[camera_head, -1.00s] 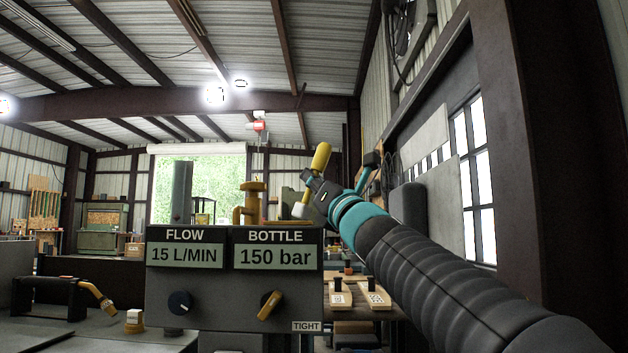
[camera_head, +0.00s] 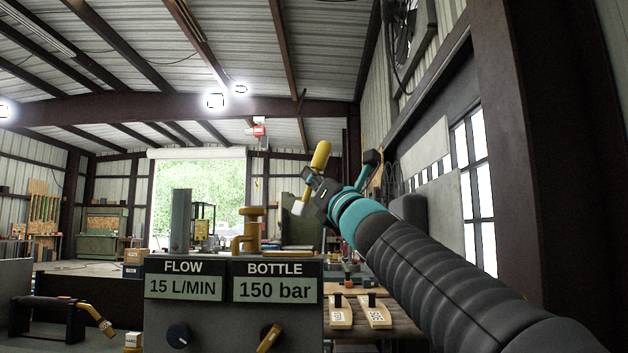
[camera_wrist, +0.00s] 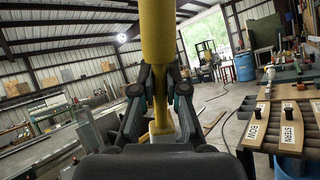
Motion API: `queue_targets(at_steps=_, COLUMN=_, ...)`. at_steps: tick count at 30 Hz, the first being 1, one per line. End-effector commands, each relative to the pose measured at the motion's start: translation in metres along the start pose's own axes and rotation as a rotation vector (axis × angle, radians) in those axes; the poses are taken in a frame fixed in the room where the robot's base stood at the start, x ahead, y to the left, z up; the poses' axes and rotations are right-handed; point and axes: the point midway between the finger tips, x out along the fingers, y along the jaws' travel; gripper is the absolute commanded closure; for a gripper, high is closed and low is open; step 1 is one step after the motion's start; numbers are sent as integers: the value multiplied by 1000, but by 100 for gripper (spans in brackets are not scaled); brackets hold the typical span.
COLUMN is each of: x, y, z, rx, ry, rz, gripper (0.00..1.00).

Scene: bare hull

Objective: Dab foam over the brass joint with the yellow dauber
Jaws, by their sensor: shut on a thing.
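The yellow dauber (camera_head: 321,155) is held tilted in my gripper (camera_head: 314,187), its yellow end up and its pale tip low on the left. In the wrist view the dauber (camera_wrist: 157,32) stands upright between the two dark fingers of my gripper (camera_wrist: 159,88), which are shut on it. The brass joint (camera_head: 249,232) stands on top of the grey panel box, left of the dauber in the head view. A gap shows between the pale tip and the joint in the picture; their difference in depth is unclear. I see no foam on the joint.
The grey panel box (camera_head: 222,315) reads FLOW 15 L/MIN and BOTTLE 150 bar. A grey post (camera_head: 181,222) rises left of the joint. A bench with tagged wooden blocks (camera_head: 375,312) is at right. A torch-like tool (camera_head: 95,318) lies at lower left.

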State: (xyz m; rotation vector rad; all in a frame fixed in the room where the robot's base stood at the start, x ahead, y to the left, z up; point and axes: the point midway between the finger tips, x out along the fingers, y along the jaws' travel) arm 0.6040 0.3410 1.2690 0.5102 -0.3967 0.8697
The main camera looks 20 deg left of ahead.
Motion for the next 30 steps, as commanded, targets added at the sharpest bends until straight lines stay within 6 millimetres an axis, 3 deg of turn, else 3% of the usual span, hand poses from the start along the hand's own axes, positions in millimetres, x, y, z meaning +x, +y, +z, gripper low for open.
queue_targets(at_steps=5, x=1, y=0, z=1, rx=0, ry=0, rz=0, gripper=100)
queue_targets(at_steps=17, x=16, y=8, z=24, rx=0, ry=0, rz=0, gripper=100)
queue_targets(at_steps=30, x=16, y=8, z=24, rx=0, ry=0, rz=0, gripper=100)
